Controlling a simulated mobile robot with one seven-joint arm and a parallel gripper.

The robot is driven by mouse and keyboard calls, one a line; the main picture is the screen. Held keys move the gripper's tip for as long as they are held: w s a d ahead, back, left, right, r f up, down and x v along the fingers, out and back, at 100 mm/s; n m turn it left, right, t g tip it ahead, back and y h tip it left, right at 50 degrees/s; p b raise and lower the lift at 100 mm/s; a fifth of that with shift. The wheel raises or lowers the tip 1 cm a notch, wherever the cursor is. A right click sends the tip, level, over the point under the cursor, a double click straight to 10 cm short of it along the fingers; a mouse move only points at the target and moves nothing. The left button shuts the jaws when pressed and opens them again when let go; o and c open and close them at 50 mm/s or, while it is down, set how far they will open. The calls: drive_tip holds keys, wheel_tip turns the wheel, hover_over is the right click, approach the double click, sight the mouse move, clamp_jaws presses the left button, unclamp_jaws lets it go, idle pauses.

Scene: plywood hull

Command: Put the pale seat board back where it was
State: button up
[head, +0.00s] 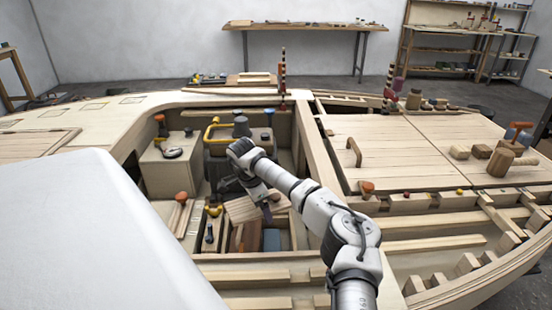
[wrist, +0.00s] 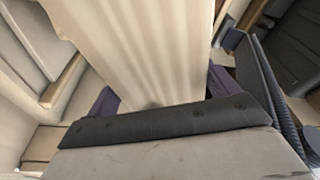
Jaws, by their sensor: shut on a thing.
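The pale seat board (head: 242,209) is in the head view, tilted over the open well of the hull. My gripper (head: 262,208) is shut on it, and the arm reaches down into the well from the right. In the wrist view the pale board (wrist: 145,50) runs up and away between the dark purple pads of my gripper (wrist: 160,92). The board's held end is hidden behind the dark gripper edge. In the head view my gripper and arm partly cover the board and the well behind it.
Below the board are open compartments with a blue box (head: 271,240). An orange-knobbed tool (head: 182,198) stands to the left. Behind are a yellow handle (head: 213,130) and a pale box (head: 168,168). A plank hatch (head: 395,150) lies to the right.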

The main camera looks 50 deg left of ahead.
sight(274, 203)
drive_tip(key=w+d, duration=0.2)
drive_tip(key=w, duration=0.1)
drive_tip(key=shift+d+r, duration=0.1)
drive_tip(key=shift+d, duration=0.15)
drive_tip(key=shift+p+x, duration=0.45)
drive_tip(key=shift+x, duration=0.65)
wheel_tip(274, 203, down, 4)
drive_tip(key=shift+s+f+p, duration=0.2)
drive_tip(key=shift+f+p, duration=0.05)
drive_tip(key=shift+p, duration=0.15)
drive_tip(key=shift+w+d+f, duration=0.1)
drive_tip(key=shift+w+f, duration=0.15)
drive_tip(key=shift+f, duration=0.55)
drive_tip(key=shift+f, duration=0.1)
drive_tip(key=o, duration=1)
